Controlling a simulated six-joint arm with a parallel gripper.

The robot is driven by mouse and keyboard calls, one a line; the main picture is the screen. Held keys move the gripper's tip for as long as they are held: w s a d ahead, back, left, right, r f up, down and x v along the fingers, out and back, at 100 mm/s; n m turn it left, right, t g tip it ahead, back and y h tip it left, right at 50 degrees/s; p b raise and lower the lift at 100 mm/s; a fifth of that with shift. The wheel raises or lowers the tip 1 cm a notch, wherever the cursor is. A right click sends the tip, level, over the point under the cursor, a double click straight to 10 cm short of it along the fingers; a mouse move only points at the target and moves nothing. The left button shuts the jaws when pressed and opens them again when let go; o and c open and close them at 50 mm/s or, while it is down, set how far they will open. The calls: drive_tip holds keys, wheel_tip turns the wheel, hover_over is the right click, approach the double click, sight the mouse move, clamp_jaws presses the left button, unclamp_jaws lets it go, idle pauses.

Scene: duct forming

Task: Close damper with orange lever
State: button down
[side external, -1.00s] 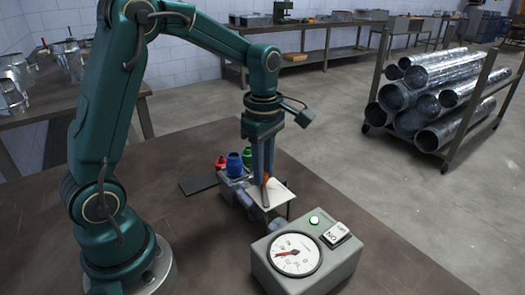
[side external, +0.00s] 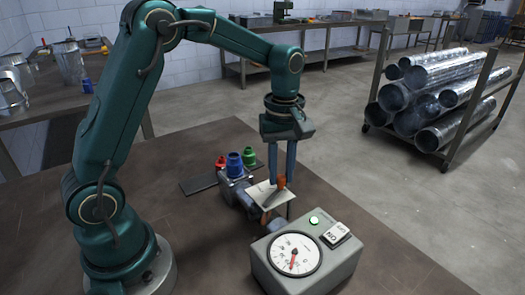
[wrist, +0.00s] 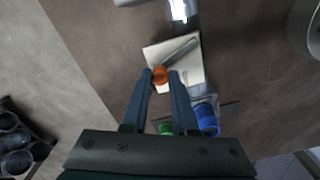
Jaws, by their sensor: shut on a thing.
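The damper is a grey duct piece (side external: 234,190) on the bench with a pale square plate (side external: 259,198) on it. A lever with an orange grip (side external: 281,183) stands at the plate, its grey arm running across the plate. My gripper (side external: 279,180) points down, with its two fingers around the orange grip. In the wrist view the orange grip (wrist: 160,75) sits between the fingertips (wrist: 162,76), and the grey lever arm (wrist: 180,51) lies along the plate (wrist: 163,55). The fingers partly hide the grip in the side view.
A control box (side external: 306,262) with a round dial (side external: 294,255), green light and switch stands just in front. Red (side external: 220,163), blue (side external: 234,165) and green (side external: 249,157) parts stand behind the damper. A rack of metal ducts (side external: 432,92) is far right. The bench right of the damper is clear.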

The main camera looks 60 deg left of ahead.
sight(289, 196)
drive_tip(key=shift+w+d+r+m, duration=0.1)
drive_tip(key=shift+d+m, duration=0.45)
drive_tip(key=shift+m, duration=0.6)
drive_tip(key=shift+w+d+m, duration=0.1)
drive_tip(key=shift+d+m, duration=0.4)
drive_tip(key=shift+m, duration=0.65)
drive_tip(key=shift+d, duration=0.1)
drive_tip(key=c, duration=0.7)
unclamp_jaws()
drive_tip(key=shift+r, duration=2.55)
